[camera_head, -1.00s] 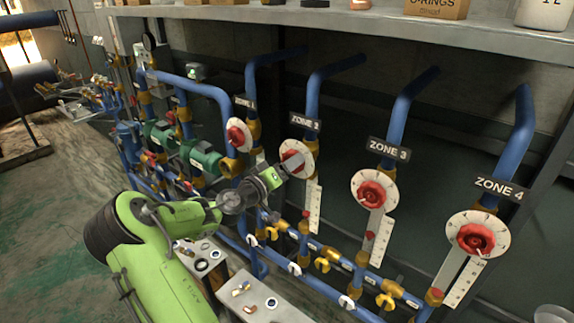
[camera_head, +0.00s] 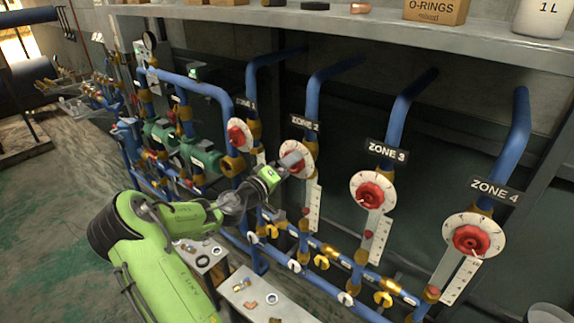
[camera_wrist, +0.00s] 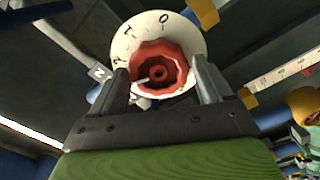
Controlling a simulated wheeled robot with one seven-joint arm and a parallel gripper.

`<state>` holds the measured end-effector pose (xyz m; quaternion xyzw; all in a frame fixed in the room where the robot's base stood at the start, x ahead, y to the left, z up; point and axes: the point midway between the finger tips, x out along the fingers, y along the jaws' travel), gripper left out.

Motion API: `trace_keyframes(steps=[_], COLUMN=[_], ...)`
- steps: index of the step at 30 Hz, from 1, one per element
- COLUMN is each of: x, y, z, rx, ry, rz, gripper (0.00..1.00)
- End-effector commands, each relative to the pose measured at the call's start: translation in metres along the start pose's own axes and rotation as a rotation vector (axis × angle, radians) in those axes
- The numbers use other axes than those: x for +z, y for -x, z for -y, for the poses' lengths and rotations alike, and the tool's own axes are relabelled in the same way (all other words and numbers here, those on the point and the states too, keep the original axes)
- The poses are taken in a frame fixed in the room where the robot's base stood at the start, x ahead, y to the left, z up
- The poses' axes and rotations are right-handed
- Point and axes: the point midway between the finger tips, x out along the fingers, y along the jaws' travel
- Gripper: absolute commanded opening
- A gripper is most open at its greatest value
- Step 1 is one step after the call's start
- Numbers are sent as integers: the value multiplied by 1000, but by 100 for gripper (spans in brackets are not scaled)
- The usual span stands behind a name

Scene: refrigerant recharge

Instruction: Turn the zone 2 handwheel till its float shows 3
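The zone 2 handwheel is red and lobed, on a white numbered dial (camera_head: 309,153) under the ZONE 2 label (camera_head: 305,124). My gripper (camera_head: 292,160) is at the front of it and covers much of the wheel in the head view. In the wrist view the red handwheel (camera_wrist: 159,72) lies between the two fingers of my gripper (camera_wrist: 165,80), with a narrow gap on each side, so the gripper looks open. A white scale (camera_head: 315,206) hangs below the dial, with a small red float (camera_head: 306,211) low beside it. Its reading is too small to tell.
The zone 3 handwheel (camera_head: 372,190) and zone 4 handwheel (camera_head: 473,240) stand to the right, the zone 1 handwheel (camera_head: 238,134) to the left. Blue pipes and yellow-handled valves run below. A shelf (camera_head: 330,22) overhangs above. A bench with small parts (camera_head: 262,300) is below.

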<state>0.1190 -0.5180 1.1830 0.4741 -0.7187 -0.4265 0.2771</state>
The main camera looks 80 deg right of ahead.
Motion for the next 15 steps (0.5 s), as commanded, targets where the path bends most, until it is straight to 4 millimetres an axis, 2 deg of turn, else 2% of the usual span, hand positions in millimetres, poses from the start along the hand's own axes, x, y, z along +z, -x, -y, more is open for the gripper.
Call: trace_keyframes(steps=[1, 3, 10, 15], x=[0, 0, 0, 0], y=[0, 0, 0, 20], z=[0, 0, 0, 2], rx=[0, 0, 3, 1], ry=[-2, -3, -5, -6], rz=[0, -1, -2, -4], gripper=[86, 94, 94, 94])
